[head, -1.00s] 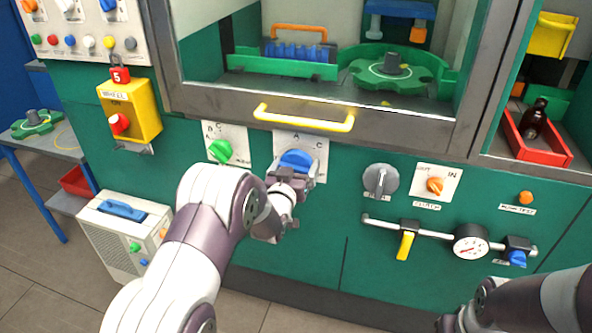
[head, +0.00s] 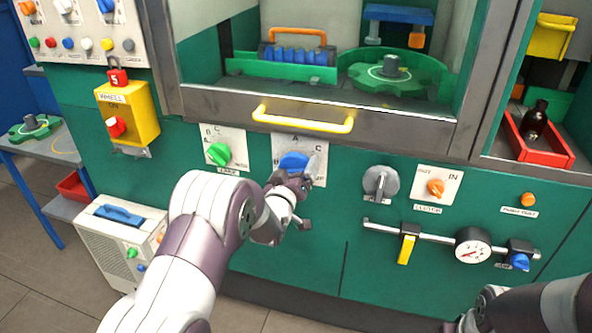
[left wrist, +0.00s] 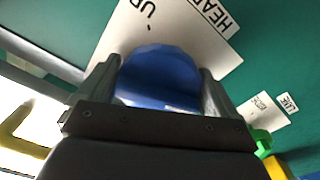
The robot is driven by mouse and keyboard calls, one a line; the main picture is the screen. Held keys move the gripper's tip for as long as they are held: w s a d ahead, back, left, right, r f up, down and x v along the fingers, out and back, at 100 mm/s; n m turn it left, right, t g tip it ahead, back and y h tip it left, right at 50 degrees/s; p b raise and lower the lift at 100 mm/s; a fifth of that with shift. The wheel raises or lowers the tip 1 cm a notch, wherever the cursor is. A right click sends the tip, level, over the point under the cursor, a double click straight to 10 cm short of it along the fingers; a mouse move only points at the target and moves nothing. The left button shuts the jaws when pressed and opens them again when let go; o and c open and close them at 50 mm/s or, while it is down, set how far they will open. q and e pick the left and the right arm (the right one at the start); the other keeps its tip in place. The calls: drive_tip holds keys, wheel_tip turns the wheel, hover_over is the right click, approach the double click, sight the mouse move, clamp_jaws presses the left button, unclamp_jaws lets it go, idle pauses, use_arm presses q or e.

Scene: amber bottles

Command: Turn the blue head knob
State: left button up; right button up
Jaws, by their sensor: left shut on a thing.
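The blue head knob (head: 293,161) sits on a white plate (head: 317,155) on the green machine front, below the yellow handle. My left gripper (head: 292,174) is at the knob and shut on it. In the left wrist view the blue knob (left wrist: 160,78) fills the space between the two fingers of the left gripper (left wrist: 160,92). The gripper covers part of the knob and plate in the head view. My right arm shows at the bottom right, but its fingertips cannot be made out.
A green knob (head: 218,154) is left of the blue knob. A grey knob (head: 381,182) and an orange knob (head: 436,187) are to its right. A yellow bar handle (head: 303,119) juts out above. A pipe with a gauge (head: 473,246) runs lower right.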

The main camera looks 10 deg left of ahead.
use_arm(q)
drive_tip(key=o, duration=0.7)
drive_tip(key=s, duration=1.2)
drive_tip(key=shift+s+a, duration=0.25)
drive_tip(key=shift+s, duration=0.1)
